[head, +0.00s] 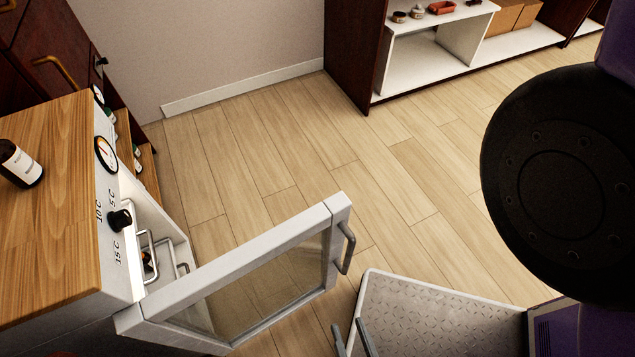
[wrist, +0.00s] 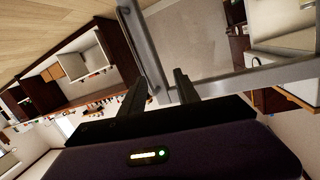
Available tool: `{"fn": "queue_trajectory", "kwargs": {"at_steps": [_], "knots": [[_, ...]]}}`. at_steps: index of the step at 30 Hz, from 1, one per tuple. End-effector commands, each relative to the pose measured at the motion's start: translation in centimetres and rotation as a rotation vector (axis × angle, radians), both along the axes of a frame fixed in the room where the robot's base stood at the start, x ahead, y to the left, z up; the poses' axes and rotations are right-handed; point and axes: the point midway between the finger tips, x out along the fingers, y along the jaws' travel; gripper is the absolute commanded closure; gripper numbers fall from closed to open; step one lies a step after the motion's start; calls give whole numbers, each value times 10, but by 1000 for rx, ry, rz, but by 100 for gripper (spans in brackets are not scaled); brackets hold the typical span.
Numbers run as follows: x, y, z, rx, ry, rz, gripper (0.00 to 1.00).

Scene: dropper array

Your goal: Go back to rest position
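My gripper (wrist: 160,84) shows in the wrist view with its two dark fingers spread apart and nothing between them. Just beyond the fingertips is the white-framed glass door (wrist: 222,82) with its grey handle (wrist: 143,45). The left finger looks close to the handle; I cannot tell whether they touch. In the head view the door (head: 250,255) stands swung open from the white cooler (head: 120,235), its handle (head: 346,248) on the outer edge. My large dark arm joint fills the right side of the head view and hides what is behind it.
A brown bottle (head: 20,163) stands on the cooler's wooden top (head: 50,235). A white shelf unit (head: 430,65) with small dishes and cardboard boxes (head: 508,15) stands at the back right. The wooden floor (head: 290,150) between is clear.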

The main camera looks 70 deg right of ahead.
Motion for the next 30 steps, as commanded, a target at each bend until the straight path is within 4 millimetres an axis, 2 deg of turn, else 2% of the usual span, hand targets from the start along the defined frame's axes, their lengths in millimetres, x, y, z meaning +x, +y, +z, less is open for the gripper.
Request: {"fn": "queue_trajectory", "kwargs": {"at_steps": [5, 8, 12, 16, 21, 24, 27, 30], "knots": [[13, -25, 30, 46, 1, 135, 62], [22, -41, 60, 71, 19, 252, 62], [34, -60, 115, 87, 68, 445, 62], [46, -69, 170, 71, 119, 613, 62], [61, -69, 243, 4, 165, 814, 62], [66, -64, 276, -45, 165, 908, 62], [66, -57, 288, -65, 167, 974, 62], [64, -51, 288, -67, 175, 1014, 62]]}}
